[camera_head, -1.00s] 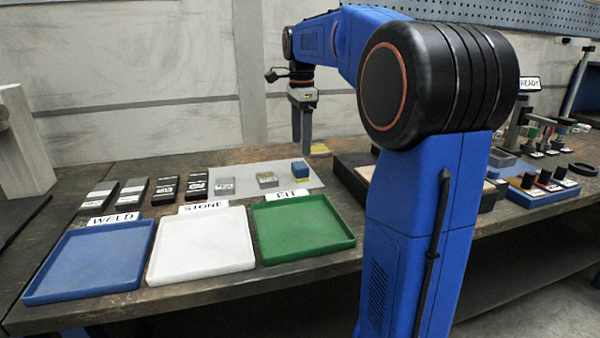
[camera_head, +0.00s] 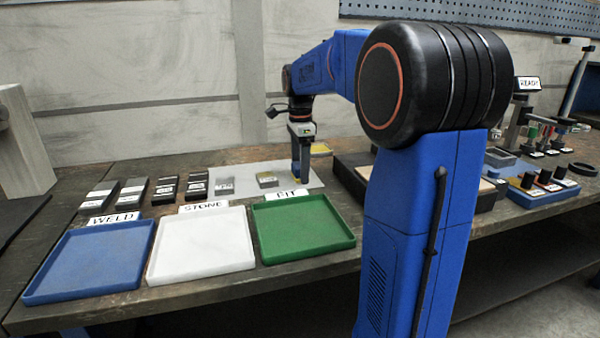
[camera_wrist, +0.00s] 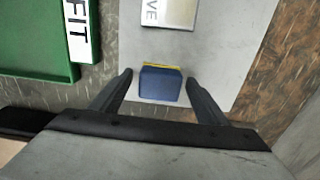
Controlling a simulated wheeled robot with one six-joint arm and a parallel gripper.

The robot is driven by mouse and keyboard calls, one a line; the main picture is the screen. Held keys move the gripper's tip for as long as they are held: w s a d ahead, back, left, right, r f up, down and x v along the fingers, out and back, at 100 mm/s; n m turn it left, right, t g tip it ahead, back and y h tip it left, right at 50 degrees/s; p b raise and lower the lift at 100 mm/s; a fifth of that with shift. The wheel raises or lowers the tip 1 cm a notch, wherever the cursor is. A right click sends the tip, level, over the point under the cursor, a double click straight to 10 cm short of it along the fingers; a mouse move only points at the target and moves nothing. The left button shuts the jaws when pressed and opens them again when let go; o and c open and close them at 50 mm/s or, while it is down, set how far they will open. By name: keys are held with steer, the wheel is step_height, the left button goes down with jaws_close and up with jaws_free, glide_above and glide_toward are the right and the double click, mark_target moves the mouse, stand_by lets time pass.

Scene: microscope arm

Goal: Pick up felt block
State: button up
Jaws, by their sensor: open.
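The felt block, apparently the blue block with a yellow edge (camera_wrist: 161,87), rests on the pale grey mat (camera_wrist: 208,66). My gripper (camera_wrist: 159,78) is open in the wrist view, with one finger on each side of the block and a small gap to it on both sides. In the head view my gripper (camera_head: 300,172) points down over the right part of the mat and mostly hides the blue block. A grey block (camera_head: 224,185) and a grey block with yellow (camera_head: 267,180) sit farther left on the mat.
A blue tray (camera_head: 88,262), a white tray (camera_head: 200,243) and a green tray (camera_head: 303,228) line the front edge, labelled WELD, STONE and FIT. Several dark labelled blocks (camera_head: 165,189) stand left of the mat. A dark box (camera_head: 352,165) stands to the right.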

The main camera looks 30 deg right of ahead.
steer(key=c, duration=1.2)
step_height(320, 180, up, 10)
steer(key=o, duration=0.5)
steer(key=c, duration=0.3)
